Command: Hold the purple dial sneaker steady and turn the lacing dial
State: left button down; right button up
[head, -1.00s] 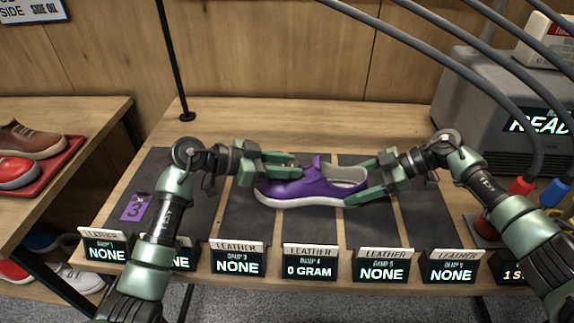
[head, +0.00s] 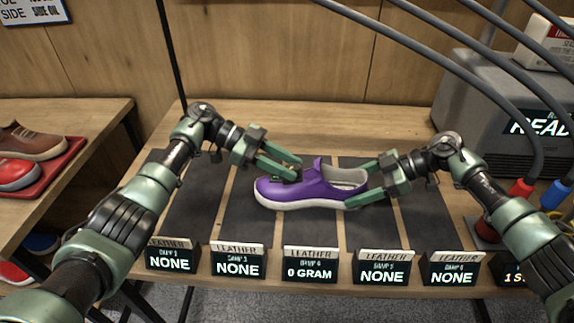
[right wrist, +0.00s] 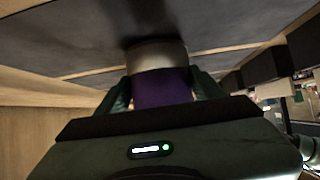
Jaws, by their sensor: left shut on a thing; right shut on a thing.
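The purple sneaker (head: 310,190) with a white sole lies upright on a dark mat in the middle of the bench, toe to the left. My right gripper (head: 364,183) is shut on its heel end; the right wrist view shows the purple heel (right wrist: 162,88) and pale sole between the fingers. My left gripper (head: 294,171) is at the top of the sneaker, near the tongue, its fingers slanting down from the upper left. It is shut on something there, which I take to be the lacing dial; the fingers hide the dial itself.
Several label stands (head: 310,263) line the bench's front edge. A grey machine (head: 490,100) stands at the right, with hoses above. A side shelf (head: 90,115) at the left holds other shoes. The dark mats (head: 260,215) around the sneaker are bare.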

pick_arm(q)
jog(key=shift+s+f, duration=0.1)
dwell(0.4)
jog(key=c, duration=1)
grip_release()
jog(key=shift+o, duration=0.2)
jog(key=v, duration=0.7)
jog(key=shift+a, duration=0.25)
